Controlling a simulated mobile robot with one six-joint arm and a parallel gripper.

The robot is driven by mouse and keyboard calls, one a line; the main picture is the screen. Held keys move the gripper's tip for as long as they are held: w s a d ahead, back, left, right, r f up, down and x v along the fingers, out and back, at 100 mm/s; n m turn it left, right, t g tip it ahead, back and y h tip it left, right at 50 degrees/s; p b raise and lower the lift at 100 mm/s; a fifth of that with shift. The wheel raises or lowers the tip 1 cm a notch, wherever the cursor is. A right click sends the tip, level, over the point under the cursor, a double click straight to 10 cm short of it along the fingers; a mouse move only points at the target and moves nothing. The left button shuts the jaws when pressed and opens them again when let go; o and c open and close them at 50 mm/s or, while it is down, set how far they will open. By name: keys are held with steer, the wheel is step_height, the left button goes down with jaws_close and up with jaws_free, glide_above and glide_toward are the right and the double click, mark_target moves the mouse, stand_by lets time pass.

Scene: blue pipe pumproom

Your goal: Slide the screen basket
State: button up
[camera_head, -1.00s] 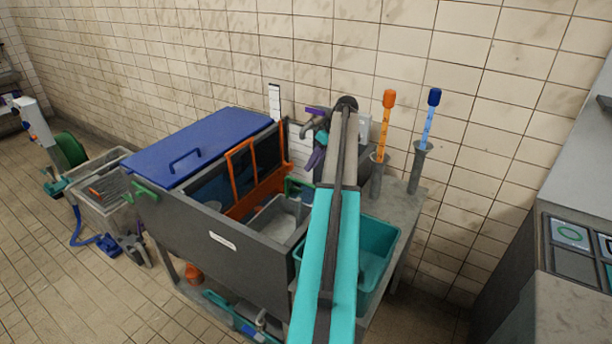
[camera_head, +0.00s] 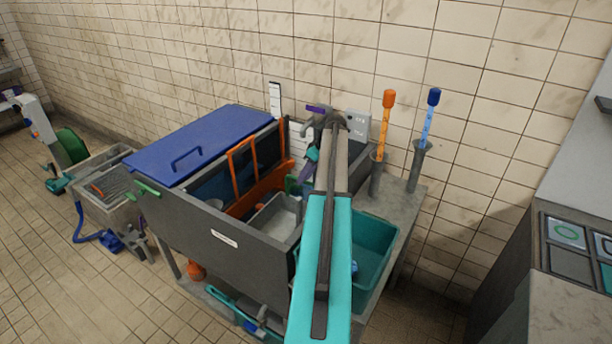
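A grey open basket (camera_head: 274,218) sits inside the right part of the dark grey tank (camera_head: 190,222). I take it for the screen basket, but its mesh is too small to tell. A green piece (camera_head: 292,186), perhaps its handle, shows at its back right. My arm reaches from the front over the tank's right end. What looks like my gripper (camera_head: 306,171), a purple and teal part, shows just left of the arm, close to the green piece. The arm hides much of it; I cannot tell whether its fingers are open or touch anything.
An orange frame (camera_head: 240,172) stands in the tank beside a blue lid (camera_head: 197,146). A teal bin (camera_head: 374,246) is at the right. Orange (camera_head: 388,100) and blue (camera_head: 433,98) handled tools stand in holders behind it. A tiled wall closes the back.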

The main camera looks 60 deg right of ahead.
jaws_close()
step_height(320, 180, down, 5)
steer(key=b, duration=0.2)
steer(key=shift+b, duration=0.4)
jaws_free()
steer(key=shift+r, duration=0.1)
steer(key=shift+r, duration=0.1)
steer(key=b+v, duration=0.3)
steer(key=v, duration=1)
steer(key=shift+s+r, duration=0.2)
steer(key=shift+r, duration=0.1)
